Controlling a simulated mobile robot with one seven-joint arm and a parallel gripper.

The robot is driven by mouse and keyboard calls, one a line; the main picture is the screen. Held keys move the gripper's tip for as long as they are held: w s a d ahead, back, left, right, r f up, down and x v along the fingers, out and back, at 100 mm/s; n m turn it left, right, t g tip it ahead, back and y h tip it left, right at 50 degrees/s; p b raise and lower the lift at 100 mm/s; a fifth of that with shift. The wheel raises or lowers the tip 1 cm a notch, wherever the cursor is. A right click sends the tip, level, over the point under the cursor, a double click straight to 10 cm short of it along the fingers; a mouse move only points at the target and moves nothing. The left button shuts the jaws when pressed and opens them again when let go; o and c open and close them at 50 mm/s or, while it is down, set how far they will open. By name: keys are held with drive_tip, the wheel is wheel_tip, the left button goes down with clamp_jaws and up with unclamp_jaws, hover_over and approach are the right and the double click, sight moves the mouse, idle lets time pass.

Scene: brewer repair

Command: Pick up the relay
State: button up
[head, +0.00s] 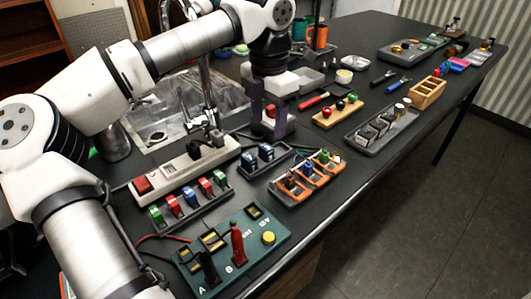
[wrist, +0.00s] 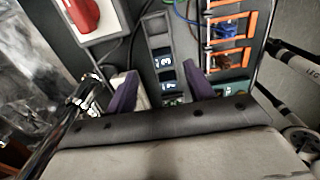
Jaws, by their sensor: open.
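Two small dark blue blocks with pale tops, seemingly the relays, sit in a narrow black tray (head: 243,171). In the head view one is the right block (head: 265,152) and the other the left block (head: 249,161). In the wrist view the tray (wrist: 157,28) runs up from between my fingers, with one block (wrist: 161,57) farther off and one block (wrist: 166,88) between the fingertips in the picture. My gripper (head: 270,122) is open, pointing down with purple fingers just behind the tray. It also shows in the wrist view (wrist: 160,84). I cannot tell its exact height or any contact.
A white power strip (head: 182,167) with a red switch lies left of the tray. An orange-framed tray (head: 307,180) with coloured parts and wires is close on the right. A green test board (head: 232,255) is in front.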

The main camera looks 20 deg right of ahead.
sight(266, 146)
drive_tip(key=f, duration=0.1)
drive_tip(key=f+p, duration=0.1)
drive_tip(key=f, duration=0.3)
drive_tip(key=shift+s+a+f, duration=0.25)
drive_tip(key=shift+s+a, duration=0.05)
drive_tip(key=shift+a, duration=0.1)
drive_tip(key=shift+f, duration=0.5)
drive_tip(key=c, duration=1.1)
drive_tip(key=shift+r, duration=0.15)
